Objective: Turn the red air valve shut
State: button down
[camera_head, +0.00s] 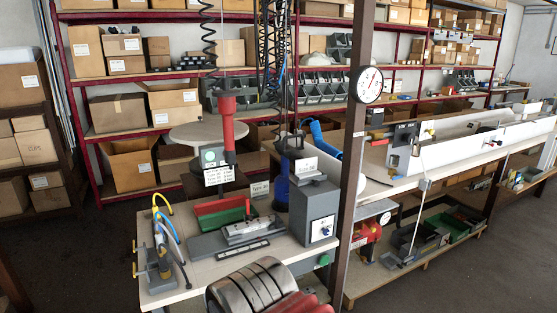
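A red unit (366,233) sits under the right-hand bench, behind the dark post, with a small round gauge (385,218) beside it. I cannot tell whether it carries the red air valve, or where a valve handle points. A small red upright part (248,207) stands on the grey fixture (246,230) on the near bench. Brass fittings with blue and yellow hoses (162,250) are at that bench's left end. I cannot make out a red valve handle there. My gripper is not in view.
The near bench (164,296) also carries a grey box (312,214). A red tool (228,118) hangs above it. Ribbed metal and red shapes (258,287) fill the bottom edge. Floor is clear at left.

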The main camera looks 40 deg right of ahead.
aim_at(381, 141)
jog(key=z, duration=1.85)
jog(key=k, duration=0.6)
jog(key=z, duration=0.25)
jog(key=i, duration=1.7)
jog(key=u, duration=0.4)
